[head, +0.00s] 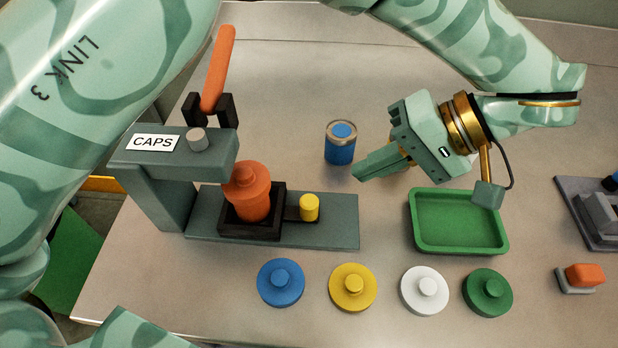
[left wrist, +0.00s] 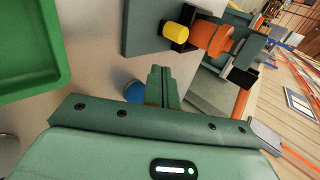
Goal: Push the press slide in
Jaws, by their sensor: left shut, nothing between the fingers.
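The press labelled CAPS (head: 165,160) stands at the left of the bench with its orange lever (head: 218,70) raised. Its dark slide (head: 250,231) sits on the grey base rail, beside and partly under the press head. It holds an orange bottle-like piece (head: 251,203) and has a yellow knob (head: 309,207) on its right side. The knob also shows in the left wrist view (left wrist: 175,31). My left gripper (head: 358,173) is shut and empty, above the bench to the right of the knob and apart from it. My right gripper is not in view.
A blue can (head: 340,148) stands just behind my left fingertips. A green tray (head: 458,247) lies to the right. Blue (head: 281,283), yellow (head: 353,287), white (head: 424,291) and green (head: 487,293) caps lie along the front. An orange-topped block (head: 584,276) sits at the right.

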